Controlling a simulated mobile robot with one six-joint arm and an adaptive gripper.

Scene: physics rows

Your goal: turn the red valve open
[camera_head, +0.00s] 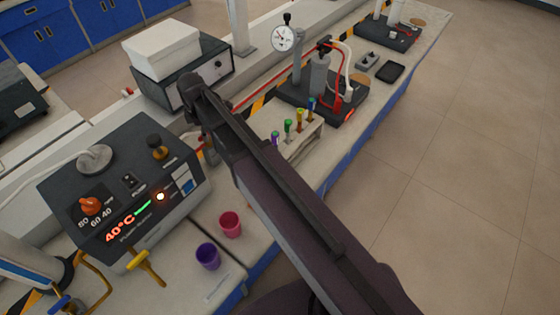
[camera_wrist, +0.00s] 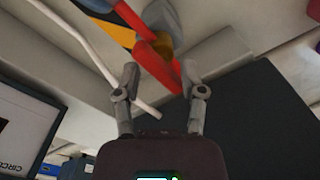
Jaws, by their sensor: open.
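The red valve handle (camera_wrist: 158,68) shows in the wrist view as a red lever on a grey fitting, with a yellow-black strip beside it. My gripper (camera_wrist: 162,78) is open, its two fingers on either side of the handle's near end. I cannot tell whether either finger touches it. In the head view my arm runs from the lower right toward the bench and covers the place where the valve would be, so I cannot make out the valve there.
A heater box (camera_head: 125,185) with a 40°C display stands at left. Pink (camera_head: 231,225) and purple (camera_head: 208,257) cups stand near the bench front. A rack of coloured tubes (camera_head: 292,140) is right of my arm. A dark box (camera_head: 190,82) carries a white block. The floor at right is clear.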

